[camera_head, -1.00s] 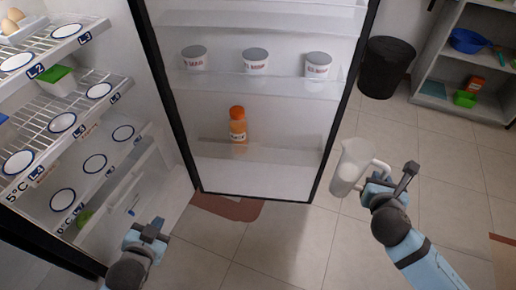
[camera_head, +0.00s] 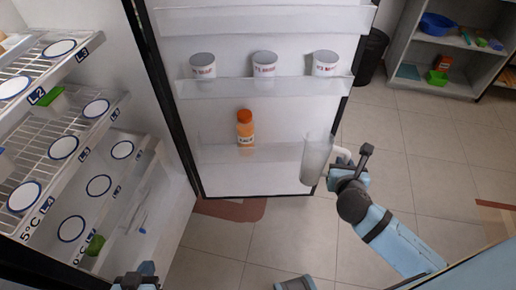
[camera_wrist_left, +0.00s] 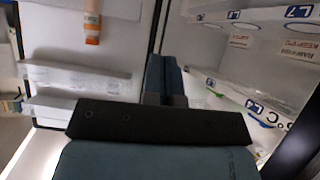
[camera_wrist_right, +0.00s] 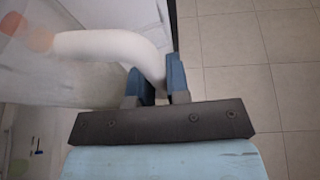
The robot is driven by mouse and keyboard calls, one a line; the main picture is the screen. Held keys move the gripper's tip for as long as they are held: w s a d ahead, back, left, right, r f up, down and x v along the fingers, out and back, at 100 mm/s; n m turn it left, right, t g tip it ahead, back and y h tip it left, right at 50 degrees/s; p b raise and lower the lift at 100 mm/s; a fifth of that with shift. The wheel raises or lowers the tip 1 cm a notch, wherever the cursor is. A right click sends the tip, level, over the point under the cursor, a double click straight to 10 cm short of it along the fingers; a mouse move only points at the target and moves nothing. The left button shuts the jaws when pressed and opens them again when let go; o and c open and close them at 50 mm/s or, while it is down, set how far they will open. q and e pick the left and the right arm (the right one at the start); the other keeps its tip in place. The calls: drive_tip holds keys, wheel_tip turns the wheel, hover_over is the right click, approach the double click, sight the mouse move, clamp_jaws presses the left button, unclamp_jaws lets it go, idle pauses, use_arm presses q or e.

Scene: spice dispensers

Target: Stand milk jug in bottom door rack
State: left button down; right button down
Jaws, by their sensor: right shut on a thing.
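The milk jug (camera_head: 316,160) is a translucent whitish pitcher with a white handle, held roughly upright. In the head view it overlaps the right end of the bottom door rack (camera_head: 275,155); I cannot tell whether they touch. My right gripper (camera_head: 343,172) is shut on the jug's handle, which shows as a thick white curve (camera_wrist_right: 110,45) between the fingers in the right wrist view. My left gripper (camera_head: 138,277) is low at the bottom edge of the head view. Its fingers (camera_wrist_left: 164,75) are together and empty in the left wrist view.
An orange bottle (camera_head: 245,129) stands in the bottom door rack, left of the jug. Three white cups (camera_head: 264,64) sit in the rack above. The fridge shelves (camera_head: 60,125) are at left. A black bin (camera_head: 371,57) and a grey shelf unit (camera_head: 405,50) stand behind the door.

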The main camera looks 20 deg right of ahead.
drive_tip(key=w+d+b, duration=0.2)
drive_tip(key=w+d, duration=0.1)
drive_tip(key=w, duration=0.6)
drive_tip(key=w+d+b, duration=0.1)
drive_tip(key=w+d, duration=0.1)
drive_tip(key=w, duration=0.8)
wheel_tip(320, 180, down, 11)
drive_tip(key=b, duration=0.5)
drive_tip(key=shift+d+f, duration=0.2)
drive_tip(key=shift+d, duration=0.1)
drive_tip(key=c, duration=1.1)
unclamp_jaws()
drive_tip(key=shift+w+f, duration=0.1)
drive_tip(key=shift+f, duration=0.1)
use_arm(q)
drive_tip(key=shift+w+d+r+t+h, duration=0.4)
drive_tip(key=shift+d+r+t+h, duration=0.05)
drive_tip(key=shift+d+t, duration=0.15)
drive_tip(key=shift+w+d+r+t+h, duration=0.4)
drive_tip(key=shift+d+r+t+h, duration=0.05)
drive_tip(key=shift+d+t, duration=0.1)
